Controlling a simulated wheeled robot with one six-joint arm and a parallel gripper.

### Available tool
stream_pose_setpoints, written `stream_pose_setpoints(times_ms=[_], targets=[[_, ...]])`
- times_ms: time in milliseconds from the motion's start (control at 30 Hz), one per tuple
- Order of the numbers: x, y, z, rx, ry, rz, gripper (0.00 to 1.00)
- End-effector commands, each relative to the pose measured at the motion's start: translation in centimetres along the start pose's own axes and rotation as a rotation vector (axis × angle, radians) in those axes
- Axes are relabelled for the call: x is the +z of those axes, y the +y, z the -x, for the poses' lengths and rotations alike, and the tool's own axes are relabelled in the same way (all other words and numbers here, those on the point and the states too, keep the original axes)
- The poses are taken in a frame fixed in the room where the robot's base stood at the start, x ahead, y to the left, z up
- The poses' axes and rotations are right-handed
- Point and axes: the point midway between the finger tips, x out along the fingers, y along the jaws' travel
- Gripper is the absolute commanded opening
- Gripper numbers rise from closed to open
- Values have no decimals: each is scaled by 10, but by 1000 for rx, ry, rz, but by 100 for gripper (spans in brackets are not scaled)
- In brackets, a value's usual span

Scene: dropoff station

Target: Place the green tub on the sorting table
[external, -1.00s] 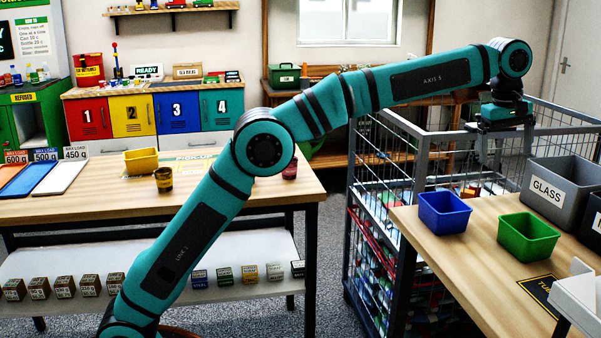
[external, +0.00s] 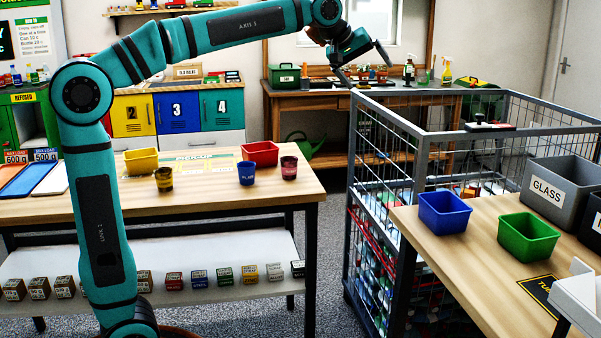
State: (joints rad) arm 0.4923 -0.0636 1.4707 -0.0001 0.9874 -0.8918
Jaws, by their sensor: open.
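The green tub (external: 528,237) stands upright on the wooden table at the right, just right of a blue tub (external: 444,212). A second table (external: 230,192) at the left carries a yellow tub (external: 141,160), a red tub (external: 260,152) and several cups; I cannot tell for certain which table is the sorting table. My gripper (external: 364,66) is open and empty, raised high near the back bench, its fingers spread. It is far up and left of the green tub, touching nothing that I can make out.
A tall wire cage (external: 420,145) full of items stands between the two tables. A grey GLASS bin (external: 562,192) sits behind the green tub. A white tray (external: 580,300) lies at the right table's front. Bare wood shows left of the green tub's front.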

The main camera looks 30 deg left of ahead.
Motion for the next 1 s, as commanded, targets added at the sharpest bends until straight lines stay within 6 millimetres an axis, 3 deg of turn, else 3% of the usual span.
stream_pose_setpoints(times_ms=[200,467,767,1000], targets=[[-12,-68,51,52,132,-86,100],[-8,-146,104,83,304,-203,100],[20,-234,153,69,514,-345,100],[57,-301,182,21,686,-464,100]])
